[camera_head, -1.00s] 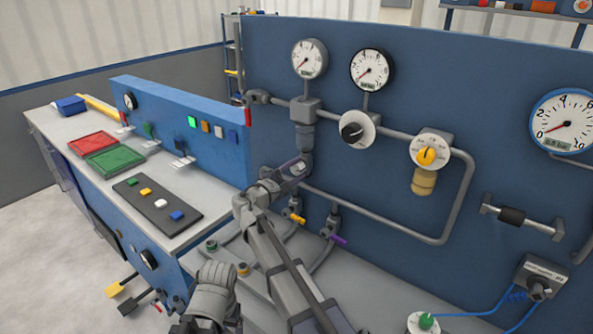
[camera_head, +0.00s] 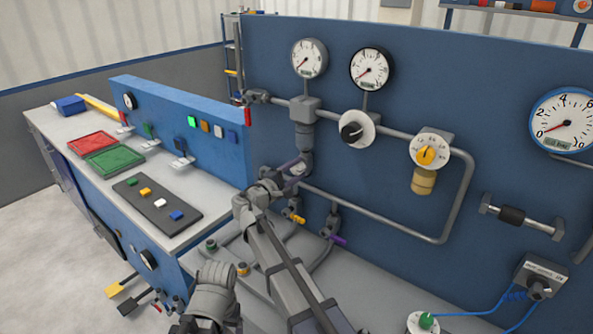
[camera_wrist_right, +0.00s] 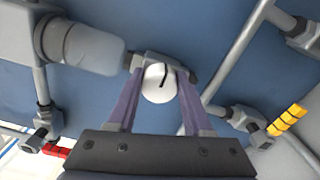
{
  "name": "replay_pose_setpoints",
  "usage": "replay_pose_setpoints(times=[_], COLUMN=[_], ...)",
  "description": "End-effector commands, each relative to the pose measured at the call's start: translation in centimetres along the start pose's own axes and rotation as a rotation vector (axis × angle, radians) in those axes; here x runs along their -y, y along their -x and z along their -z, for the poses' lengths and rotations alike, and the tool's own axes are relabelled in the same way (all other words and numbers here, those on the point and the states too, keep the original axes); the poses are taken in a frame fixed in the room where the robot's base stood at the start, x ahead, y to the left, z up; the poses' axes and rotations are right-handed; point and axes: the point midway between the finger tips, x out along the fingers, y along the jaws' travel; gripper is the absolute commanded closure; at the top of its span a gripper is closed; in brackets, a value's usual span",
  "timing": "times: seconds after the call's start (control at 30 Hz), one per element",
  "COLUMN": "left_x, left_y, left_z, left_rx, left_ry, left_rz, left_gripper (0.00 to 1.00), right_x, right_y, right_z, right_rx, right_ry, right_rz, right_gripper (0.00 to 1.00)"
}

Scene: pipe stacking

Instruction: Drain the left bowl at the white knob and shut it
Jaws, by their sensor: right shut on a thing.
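The left bowl (camera_head: 304,137) is a grey cylinder hanging below a block on the pipe; it also shows in the right wrist view (camera_wrist_right: 88,50), lying sideways. The white knob (camera_wrist_right: 158,84) with a black mark is at the bowl's drain end. My right gripper (camera_head: 299,170) is at the bowl's lower end. In the right wrist view its purple fingers (camera_wrist_right: 160,97) are shut on the white knob, one on each side. My left gripper is not in view.
A yellow lever (camera_head: 296,218) and a purple lever (camera_head: 339,240) sit on pipes just below my right gripper. A tan bowl (camera_head: 423,181) hangs under a yellow knob (camera_head: 427,156) to the right. A black knob (camera_head: 352,132) and gauges (camera_head: 309,59) are above.

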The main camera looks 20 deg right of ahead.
Motion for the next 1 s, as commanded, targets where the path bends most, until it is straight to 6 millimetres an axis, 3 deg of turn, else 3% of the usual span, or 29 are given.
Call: replay_pose_setpoints(times=[0.03,0.3,0.57,1.0], left_x=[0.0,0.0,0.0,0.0], left_y=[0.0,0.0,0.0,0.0], left_z=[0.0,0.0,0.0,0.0], left_rx=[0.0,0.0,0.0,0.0], left_ry=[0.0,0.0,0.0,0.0], left_rz=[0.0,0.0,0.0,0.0], left_gripper=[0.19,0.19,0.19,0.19], right_x=[0.1,0.1,0.0,0.1], right_y=[0.1,0.0,0.3,6.6], right_z=[-0.1,0.0,0.0,-0.1], right_rx=[0.0,0.0,0.0,-0.002], right_ry=[-0.003,-0.001,0.0,-0.001], right_rz=[0.003,0.002,0.001,0.001], right_gripper=[0.47,0.19,0.19,0.19])
